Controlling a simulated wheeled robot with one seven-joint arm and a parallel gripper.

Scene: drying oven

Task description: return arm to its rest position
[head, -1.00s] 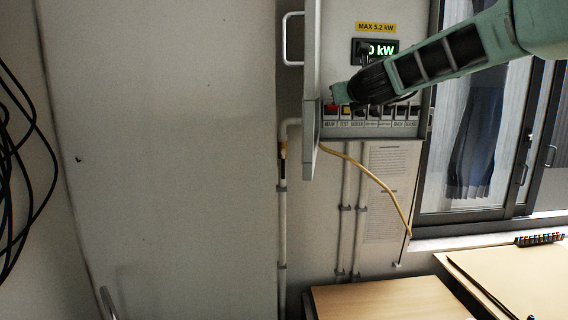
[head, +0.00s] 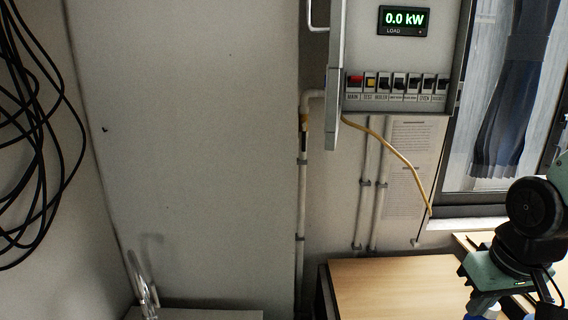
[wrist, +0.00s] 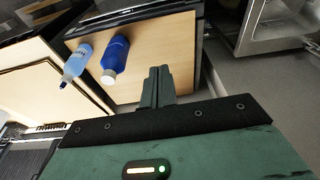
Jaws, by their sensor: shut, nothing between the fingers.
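My gripper (wrist: 157,86) shows in the wrist view with its two fingers together and nothing between them. It is over the floor side of a light wooden tabletop, apart from the bottles there. In the head view my green and black arm hangs at the lower right, in front of the table and window. The fingertips are not clear in that view.
In the wrist view a blue bottle (wrist: 115,58) and a clear bottle with blue liquid (wrist: 76,63) are on the wooden top (wrist: 145,45). An open metal chamber (wrist: 270,25) is at upper right. The head view shows a breaker panel (head: 398,88), a yellow cable (head: 385,145) and black cables (head: 35,150).

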